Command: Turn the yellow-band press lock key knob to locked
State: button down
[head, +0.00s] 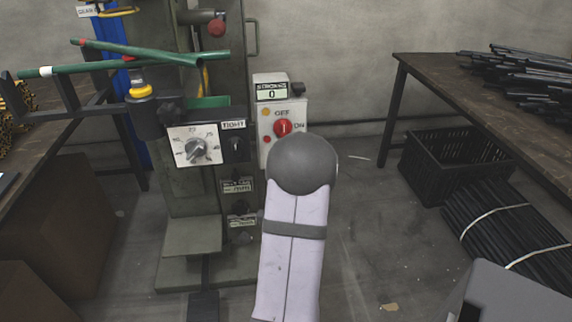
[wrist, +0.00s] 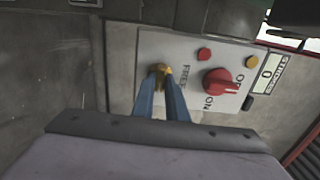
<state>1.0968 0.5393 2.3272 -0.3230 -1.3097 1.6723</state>
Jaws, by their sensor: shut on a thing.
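The lock key knob (wrist: 162,69) is a small brass-coloured piece on the pale control panel (wrist: 148,45), in the wrist view. My gripper (wrist: 164,76) is shut on it with two blue fingers, which hide much of its shape. The word FREE stands right beside it; any other lock label is hidden, and I cannot tell the key's exact angle. In the head view my arm covers the key and my gripper. The press (head: 180,235) there carries a yellow band (head: 139,91) on a dark cylinder.
The same panel has a red OFF/ON knob (wrist: 220,82), a red lamp (wrist: 204,54), a yellow lamp (wrist: 252,62) and a strokes counter (wrist: 268,73) reading 0. A dial (head: 195,146) is to its left in the head view.

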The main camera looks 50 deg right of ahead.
jog(key=c, duration=1.8)
grip_release()
jog(key=shift+o, duration=0.2)
jog(key=p+v, duration=0.2)
jog(key=v, duration=0.5)
jog(key=shift+s+p, duration=0.2)
jog(key=shift+p, duration=0.15)
jog(key=shift+a, duration=0.15)
